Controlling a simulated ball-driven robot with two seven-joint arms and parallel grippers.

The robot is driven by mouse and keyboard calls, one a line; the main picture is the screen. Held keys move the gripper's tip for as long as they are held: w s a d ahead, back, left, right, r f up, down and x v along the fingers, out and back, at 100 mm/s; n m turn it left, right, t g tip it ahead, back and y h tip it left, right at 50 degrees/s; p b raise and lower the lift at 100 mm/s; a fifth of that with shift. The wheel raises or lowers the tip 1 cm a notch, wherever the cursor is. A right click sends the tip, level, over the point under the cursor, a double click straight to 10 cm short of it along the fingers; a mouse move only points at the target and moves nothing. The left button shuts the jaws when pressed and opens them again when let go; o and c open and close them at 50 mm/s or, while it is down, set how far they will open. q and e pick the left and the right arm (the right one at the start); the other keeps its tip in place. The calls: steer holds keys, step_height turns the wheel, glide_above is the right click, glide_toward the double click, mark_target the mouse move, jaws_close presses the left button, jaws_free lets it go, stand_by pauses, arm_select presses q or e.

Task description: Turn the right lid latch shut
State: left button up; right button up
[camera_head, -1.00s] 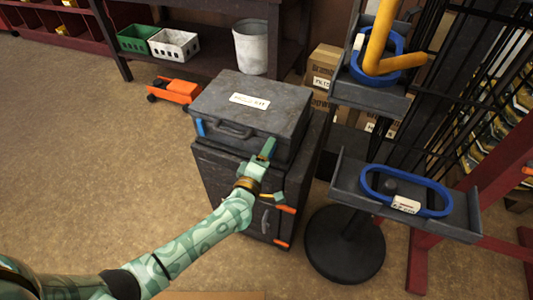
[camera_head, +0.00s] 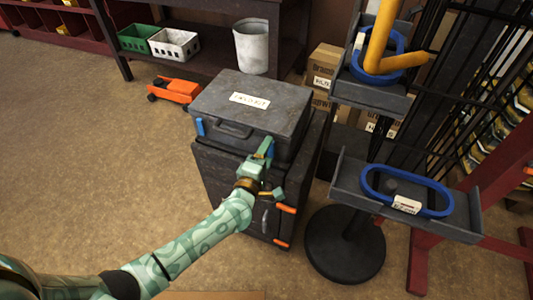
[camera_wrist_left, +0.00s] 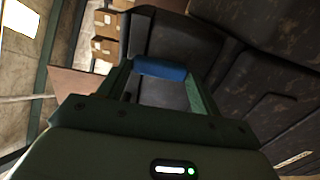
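The grey case (camera_head: 262,96) sits on a dark cabinet with its lid closed. Its right blue latch (camera_head: 271,150) is on the front near the right corner and is partly hidden by my left gripper (camera_head: 265,152). In the left wrist view the blue latch (camera_wrist_left: 160,69) lies crosswise between my spread fingers, close to both tips. I cannot tell whether either finger touches it. The left blue latch (camera_head: 200,127) stands upright at the front left corner. My right gripper is not in view.
The cabinet (camera_head: 220,178) has orange-marked handles below the gripper. A stand with grey trays (camera_head: 455,222) and blue rings (camera_head: 375,188) is close on the right. An orange toy-like vehicle (camera_head: 175,90) is on the floor behind left. The floor at left is clear.

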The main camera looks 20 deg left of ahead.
arm_select(q)
steer(key=o, duration=0.3)
steer(key=shift+s+f, duration=0.1)
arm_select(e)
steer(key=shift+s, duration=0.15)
arm_select(q)
steer(key=shift+s, duration=0.15)
steer(key=s+p, duration=0.4)
steer(key=s, duration=1.2)
steer(key=shift+a, duration=0.3)
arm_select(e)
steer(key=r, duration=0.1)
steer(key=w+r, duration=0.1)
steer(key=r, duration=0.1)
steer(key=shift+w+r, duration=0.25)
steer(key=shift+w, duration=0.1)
